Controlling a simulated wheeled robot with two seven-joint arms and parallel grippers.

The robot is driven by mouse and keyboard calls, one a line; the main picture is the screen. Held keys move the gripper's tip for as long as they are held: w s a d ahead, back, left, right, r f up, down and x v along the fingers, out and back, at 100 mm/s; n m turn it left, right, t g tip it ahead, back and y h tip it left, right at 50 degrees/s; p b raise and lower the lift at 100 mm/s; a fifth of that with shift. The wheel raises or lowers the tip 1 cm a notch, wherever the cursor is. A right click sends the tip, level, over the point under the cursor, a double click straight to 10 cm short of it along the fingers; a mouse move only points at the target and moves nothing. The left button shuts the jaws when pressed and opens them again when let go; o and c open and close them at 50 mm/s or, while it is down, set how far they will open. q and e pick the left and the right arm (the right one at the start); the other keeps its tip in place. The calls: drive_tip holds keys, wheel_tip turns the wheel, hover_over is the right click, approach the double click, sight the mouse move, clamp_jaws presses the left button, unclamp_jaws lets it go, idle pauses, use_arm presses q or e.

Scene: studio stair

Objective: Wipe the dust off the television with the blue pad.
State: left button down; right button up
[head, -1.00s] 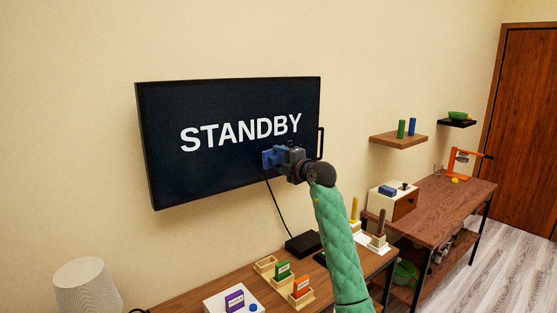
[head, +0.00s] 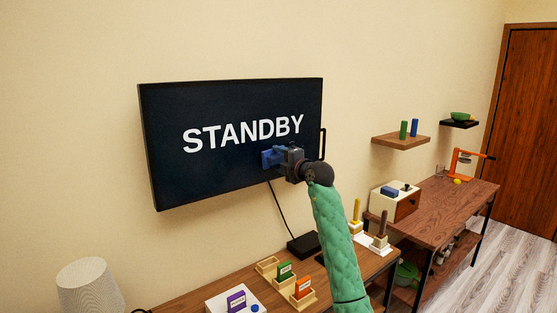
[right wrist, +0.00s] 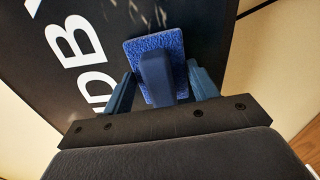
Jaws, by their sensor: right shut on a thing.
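The television (head: 225,175) hangs on the wall, its dark screen showing STANDBY in white letters. It also fills much of the right wrist view (right wrist: 50,80), where small grey specks of dust (right wrist: 150,12) show on the screen just beyond the pad. My right gripper (head: 278,158) is shut on the handle of the blue pad (head: 267,159), at the lower right part of the screen. In the right wrist view the textured pad (right wrist: 150,42) is flat towards the screen; I cannot tell whether it touches. My left gripper is not in view.
Below stands a wooden bench (head: 190,295) with a black box (head: 303,246), labelled blocks and a lamp (head: 90,288). A black bracket (head: 322,143) is at the television's right edge. Shelves (head: 401,141) and a second table (head: 440,215) are at the right.

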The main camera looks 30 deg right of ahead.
drive_tip(key=shift+w, duration=0.25)
drive_tip(key=shift+d, duration=0.1)
drive_tip(key=shift+w+d+p, duration=0.2)
drive_tip(key=shift+d+p, duration=0.05)
drive_tip(key=shift+d, duration=2.1)
drive_tip(key=shift+w+d+p, duration=0.2)
drive_tip(key=shift+d+p, duration=0.1)
drive_tip(key=shift+d, duration=2.1)
drive_tip(key=shift+w+d+p, duration=0.2)
drive_tip(key=shift+d+p, duration=0.05)
drive_tip(key=shift+d, duration=2.1)
drive_tip(key=shift+p, duration=0.4)
drive_tip(key=shift+a+r+p, duration=0.1)
drive_tip(key=shift+a+p, duration=0.5)
drive_tip(key=shift+a, duration=0.05)
drive_tip(key=a+p, duration=0.4)
drive_tip(key=a, duration=0.2)
drive_tip(key=shift+s+p, duration=0.3)
drive_tip(key=shift+p, duration=0.05)
